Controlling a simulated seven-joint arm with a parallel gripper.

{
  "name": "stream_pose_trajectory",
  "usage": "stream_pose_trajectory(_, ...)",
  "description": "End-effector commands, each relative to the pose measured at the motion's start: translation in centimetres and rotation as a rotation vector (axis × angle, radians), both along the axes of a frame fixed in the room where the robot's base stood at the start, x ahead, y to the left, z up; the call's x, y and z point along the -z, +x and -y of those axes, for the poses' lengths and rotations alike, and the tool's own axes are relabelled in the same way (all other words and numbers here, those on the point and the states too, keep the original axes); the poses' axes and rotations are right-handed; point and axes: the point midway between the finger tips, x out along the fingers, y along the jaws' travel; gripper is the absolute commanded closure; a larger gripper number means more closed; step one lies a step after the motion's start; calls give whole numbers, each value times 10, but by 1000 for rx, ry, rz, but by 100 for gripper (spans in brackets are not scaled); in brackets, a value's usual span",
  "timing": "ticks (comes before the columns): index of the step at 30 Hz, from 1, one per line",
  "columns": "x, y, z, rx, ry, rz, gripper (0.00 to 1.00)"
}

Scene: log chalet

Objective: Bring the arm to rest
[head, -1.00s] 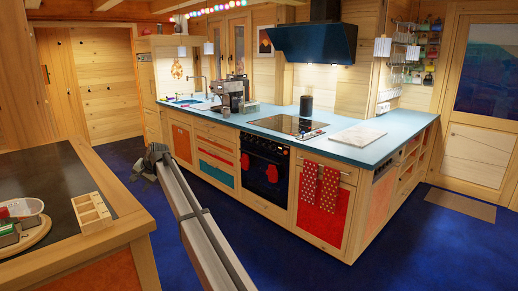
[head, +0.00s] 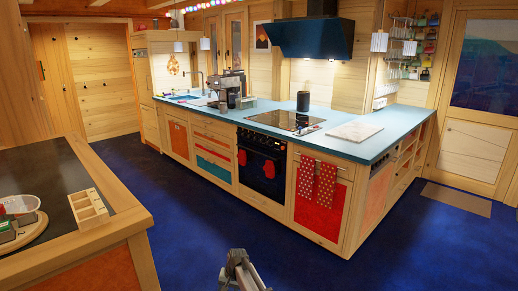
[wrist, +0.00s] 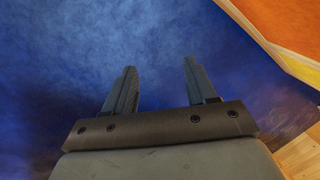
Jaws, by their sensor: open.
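My gripper (wrist: 160,68) shows in the wrist view with its two dark fingers apart and nothing between them. The blue floor (wrist: 60,60) fills most of the view beyond the fingers, and they touch nothing that I can see. In the head view, a short grey part of my arm rises from the bottom edge, right at the middle, over the blue floor. I cannot tell whether the fingers show there.
The teal counter (head: 390,140) with the oven (head: 262,165) runs across the back. A dark-topped island (head: 40,195) stands at left, bearing a wooden crate (head: 88,210). Blue floor lies open between them. An orange panel (wrist: 290,25) is at the wrist view's upper right.

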Motion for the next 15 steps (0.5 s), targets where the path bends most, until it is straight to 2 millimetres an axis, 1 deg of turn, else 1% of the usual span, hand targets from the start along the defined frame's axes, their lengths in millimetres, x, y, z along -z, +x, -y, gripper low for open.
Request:
stream_pose_trajectory(1,17,-23,22,-1,-18,-23,44)
stream_pose_trajectory(3,39,-47,47,-4,-41,-52,44)
stream_pose_trajectory(5,57,-69,67,-9,-59,-77,44)
stream_pose_trajectory(6,68,-84,81,-10,-72,-94,44)
stream_pose_trajectory(8,83,-107,100,-16,-90,-120,44)
stream_pose_trajectory(9,93,-123,113,-18,-99,-139,44)
stream_pose_trajectory(11,106,-147,131,-24,-115,-165,44)
stream_pose_trajectory(12,113,-163,143,-29,-125,-184,44)
stream_pose_trajectory(14,125,-188,160,-33,-139,-211,44)
stream_pose_trajectory(15,132,-206,170,-39,-146,-231,44)
